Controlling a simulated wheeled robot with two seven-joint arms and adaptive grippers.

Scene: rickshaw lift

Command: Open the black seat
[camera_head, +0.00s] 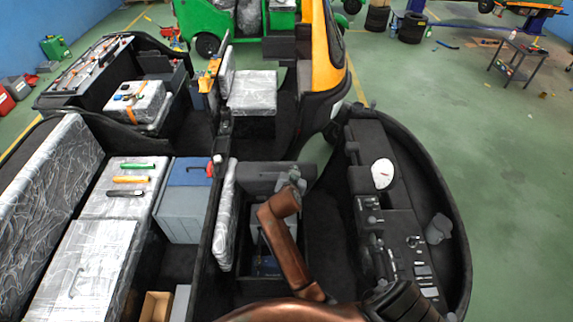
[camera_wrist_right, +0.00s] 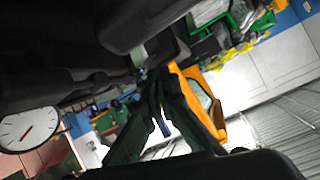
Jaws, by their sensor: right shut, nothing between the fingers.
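The black seat (camera_head: 262,179) is a dark slab near the middle of the head view. It appears raised at the far side of an open dark compartment (camera_head: 241,292). Pale and blue items show inside the compartment. My right gripper (camera_head: 293,179) is at the seat's right part, at the end of my copper arm; whether it touches the seat is unclear. In the wrist view my right gripper (camera_wrist_right: 157,88) has its dark fingers together and empty, with a large dark surface above it. My left gripper is out of view.
A plastic-wrapped backrest (camera_head: 226,215) stands left of the compartment. A dark dashboard (camera_head: 398,228) with switches and a white round object (camera_head: 383,173) lies to the right. A grey-blue box (camera_head: 183,214) stands on the left.

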